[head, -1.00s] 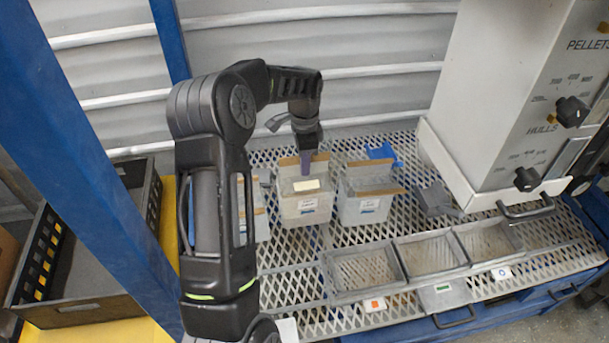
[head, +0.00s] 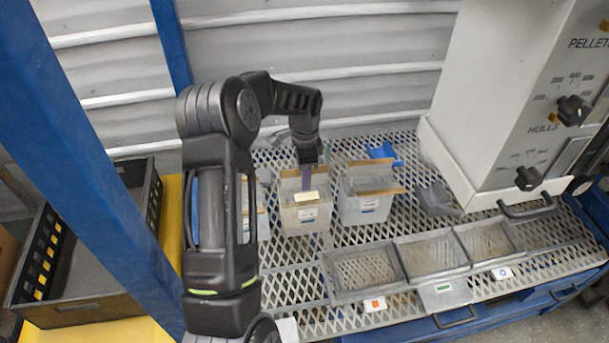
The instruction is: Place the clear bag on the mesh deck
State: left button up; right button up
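Three clear bags with brown top edges are on or over the mesh deck (head: 290,262). The gripper appears shut on that edge; the far finger is hidden. A third (head: 262,222) is mostly hidden behind my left arm. My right gripper is not in view.
Three metal trays (head: 430,259) sit along the deck's front. A white hopper (head: 495,110) with knobs stands at the right, a grey scoop (head: 436,199) beside it. A black crate (head: 75,312) is at the left, beyond a blue post (head: 95,170). Mesh is bare before the bags.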

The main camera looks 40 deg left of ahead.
pick_arm(q)
jog(key=shift+r, duration=0.25)
notch_tip(320, 180, up, 12)
jog(key=shift+p, duration=0.35)
jog(key=shift+f, duration=0.15)
dwell(0.8)
